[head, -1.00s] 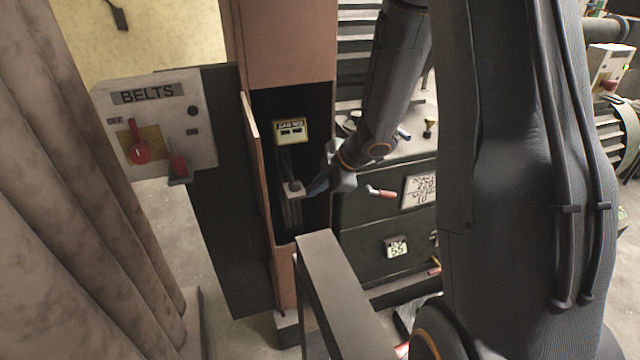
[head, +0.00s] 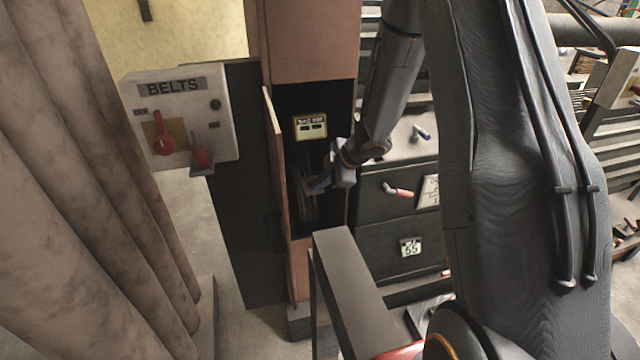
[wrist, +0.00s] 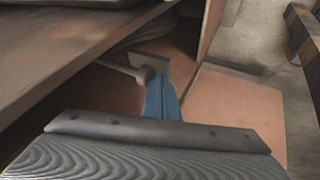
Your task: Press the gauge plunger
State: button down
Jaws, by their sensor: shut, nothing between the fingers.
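In the head view, my gripper (head: 318,186) reaches into a tall brown cabinet's open dark niche. Its blue fingers are shut together with nothing between them. In the wrist view, the fingers (wrist: 161,95) point down beside a grey rod with a rounded knob (wrist: 146,73), which looks like the gauge plunger. The knob is just left of the fingertips; I cannot tell whether they touch. A flat grey block (wrist: 152,63) lies behind it. In the head view, my gripper largely hides the plunger. A small yellow-framed panel (head: 310,127) hangs above it in the niche.
The cabinet's narrow brown door (head: 274,165) stands open left of the niche. A BELTS panel (head: 180,115) with red levers is farther left, beside a brown curtain (head: 90,180). A dark drawer unit (head: 385,240) stands close right. A grey beam (head: 345,275) is in front.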

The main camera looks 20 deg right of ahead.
jog(key=shift+w, duration=0.1)
jog(key=shift+w+r+p, duration=0.1)
jog(key=shift+w+p, duration=0.85)
jog(key=shift+p, duration=0.1)
jog(key=s+d+r, duration=0.3)
jog(key=s+r, duration=0.4)
jog(key=s, duration=0.2)
jog(key=shift+d+r, duration=0.3)
jog(key=shift+r, duration=0.1)
